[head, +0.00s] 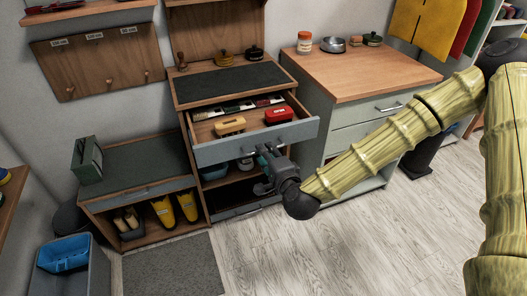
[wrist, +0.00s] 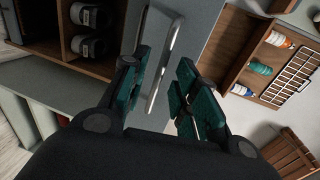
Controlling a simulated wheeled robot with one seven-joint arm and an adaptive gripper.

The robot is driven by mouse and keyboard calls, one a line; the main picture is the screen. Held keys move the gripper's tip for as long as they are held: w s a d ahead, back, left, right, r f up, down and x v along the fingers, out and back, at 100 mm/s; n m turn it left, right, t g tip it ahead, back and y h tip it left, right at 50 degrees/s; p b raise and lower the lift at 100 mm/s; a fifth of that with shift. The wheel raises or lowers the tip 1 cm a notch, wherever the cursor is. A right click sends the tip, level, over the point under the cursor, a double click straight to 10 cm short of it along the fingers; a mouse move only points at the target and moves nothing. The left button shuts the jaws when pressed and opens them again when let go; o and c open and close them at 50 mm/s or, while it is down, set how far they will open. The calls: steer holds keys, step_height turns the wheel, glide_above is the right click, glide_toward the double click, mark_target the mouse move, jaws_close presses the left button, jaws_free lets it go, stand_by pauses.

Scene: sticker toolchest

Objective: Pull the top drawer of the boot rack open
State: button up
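The boot rack (head: 186,120), a wooden unit with a dark top, stands in the middle of the head view. Its grey-fronted top drawer (head: 222,152) is pulled out and shows a yellow box (head: 230,126) and a red box (head: 278,116) inside. My gripper (head: 264,170) is just in front of the drawer front, right of its middle. In the wrist view my gripper (wrist: 168,92) has its teal-padded fingers apart. A metal bar handle (wrist: 163,62) lies between them, closer to the left finger. I cannot tell whether it touches that finger.
A low bench (head: 150,160) with yellow boots stands left of the rack, a green box on it. A wood-topped cabinet (head: 350,78) stands right. A blue bin (head: 65,254) is at lower left. The floor in front is clear.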

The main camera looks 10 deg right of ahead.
steer(key=v, duration=0.4)
steer(key=shift+s, duration=0.25)
steer(key=s+d+f+n+g, duration=0.1)
steer(key=s+f+n+g, duration=0.35)
steer(key=s+f, duration=0.6)
steer(key=s+d+f+n+g, duration=0.1)
steer(key=s+f+n+g, duration=0.35)
steer(key=s+f, duration=0.65)
steer(key=s+d+f+n+g+h, duration=0.4)
steer(key=s+d+f+n+g, duration=0.15)
steer(key=s+d+f, duration=0.65)
step_height(320, 180, up, 15)
steer(key=p, duration=1.4)
steer(key=shift+s+d+p, duration=0.2)
steer(key=shift+s+p, duration=0.05)
steer(key=shift+p, duration=0.1)
